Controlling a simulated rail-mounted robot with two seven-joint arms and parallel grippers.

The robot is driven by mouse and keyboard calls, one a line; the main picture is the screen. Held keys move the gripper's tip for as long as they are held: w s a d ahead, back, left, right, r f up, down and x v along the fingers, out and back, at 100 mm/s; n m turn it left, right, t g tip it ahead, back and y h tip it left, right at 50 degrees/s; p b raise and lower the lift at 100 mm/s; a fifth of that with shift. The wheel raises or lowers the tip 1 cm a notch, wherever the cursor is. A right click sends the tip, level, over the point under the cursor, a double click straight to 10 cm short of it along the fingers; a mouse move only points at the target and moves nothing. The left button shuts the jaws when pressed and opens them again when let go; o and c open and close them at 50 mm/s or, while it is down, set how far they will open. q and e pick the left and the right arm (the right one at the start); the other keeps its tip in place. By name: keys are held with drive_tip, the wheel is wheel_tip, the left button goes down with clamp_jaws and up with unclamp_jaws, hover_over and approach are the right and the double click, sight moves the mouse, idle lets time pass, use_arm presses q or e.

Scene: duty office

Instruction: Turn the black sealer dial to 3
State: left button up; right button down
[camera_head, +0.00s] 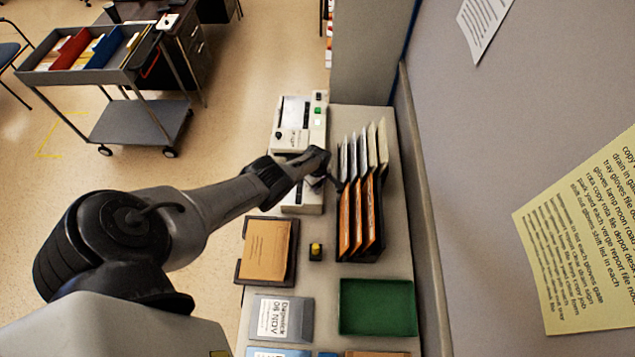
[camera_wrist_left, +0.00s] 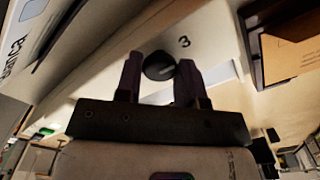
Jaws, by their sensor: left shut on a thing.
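The white sealer (camera_head: 285,143) stands on the counter beyond my left arm. My left gripper (camera_head: 318,168) is at its right side, and the arm covers part of the sealer there. The dial is hidden in the head view. In the left wrist view the black dial (camera_wrist_left: 159,66) sits between the two fingers of my left gripper (camera_wrist_left: 158,75), which is shut on it. A light mark shows on the dial face. A printed 3 (camera_wrist_left: 184,42) is on the pale panel just up and right of the dial; exact alignment of the mark is unclear. My right gripper is out of view.
A rack of orange and white folders (camera_head: 362,205) stands close right of the gripper. Nearer are a brown envelope tray (camera_head: 243,270), a small yellow-topped black block (camera_head: 316,251) and a green tray (camera_head: 377,307). A wall closes the right side.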

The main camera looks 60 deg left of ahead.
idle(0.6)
use_arm(q)
drive_tip(key=o, duration=0.9)
drive_tip(key=shift+r, duration=0.1)
wheel_tip(320, 180, up, 8)
drive_tip(key=p, duration=0.8)
drive_tip(key=shift+r, duration=0.2)
wheel_tip(320, 180, up, 5)
drive_tip(key=shift+a+r, duration=0.1)
drive_tip(key=shift+r, duration=0.05)
